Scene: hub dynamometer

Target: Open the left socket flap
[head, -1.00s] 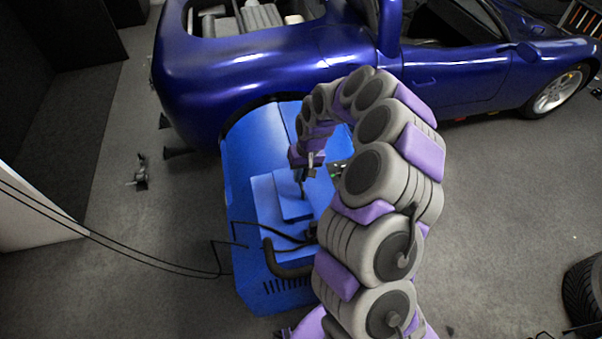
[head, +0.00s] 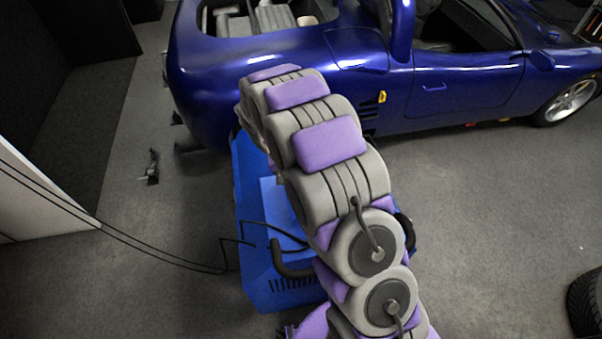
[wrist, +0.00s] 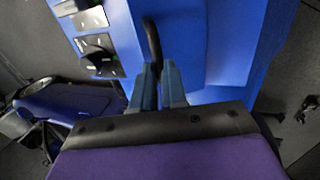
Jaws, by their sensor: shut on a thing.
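My gripper (wrist: 158,88) shows in the wrist view with its two fingers closed around a thin black curved rod (wrist: 152,40). The rod stands against the blue housing (wrist: 190,35); I cannot tell whether it is a handle or a cable. Two metal socket plates (wrist: 98,55) sit on the blue face to the left of the fingers, apart from them. A dark piece that may be a flap covers part of the nearer plate; which is the left socket flap is unclear. In the head view my arm hides the gripper and sockets on the blue dynamometer (head: 250,200).
A dark blue car (head: 440,85) stands close behind the dynamometer. Black cables (head: 130,248) run from the left wall to the dynamometer. A tyre (head: 585,295) lies at the lower right.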

